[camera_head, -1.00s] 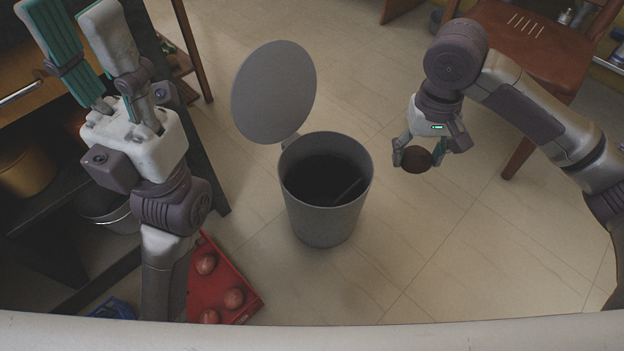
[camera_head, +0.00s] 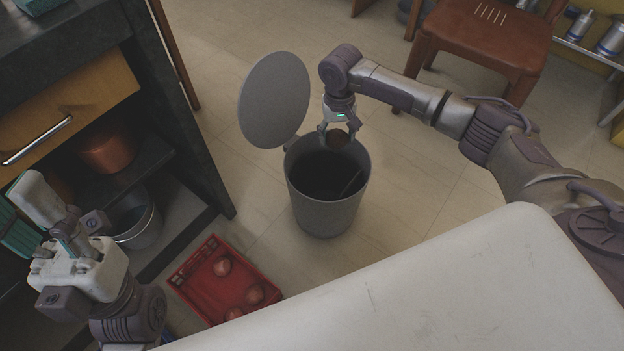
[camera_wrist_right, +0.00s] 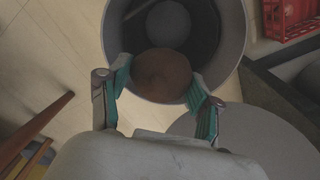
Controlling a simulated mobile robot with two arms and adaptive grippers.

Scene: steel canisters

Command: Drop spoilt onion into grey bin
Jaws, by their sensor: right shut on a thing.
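The spoilt onion (camera_head: 337,138), dark brown and round, is held in my right gripper (camera_head: 338,143) over the far rim of the grey bin. In the right wrist view the onion (camera_wrist_right: 162,76) sits between the two teal-padded fingers, with the bin opening behind it. The grey bin (camera_head: 326,215) stands upright on the floor, its round lid (camera_head: 274,100) raised at the back left. Its inside is dark. My left gripper (camera_head: 22,208) is at the left edge, empty with its fingers apart, away from the bin; one finger is partly cut off.
A red crate (camera_head: 190,268) with several onions lies on the floor at the front left of the bin. A dark cabinet with a wooden drawer (camera_head: 70,110) stands at left. A brown chair (camera_head: 485,35) is at the back right. Floor right of the bin is clear.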

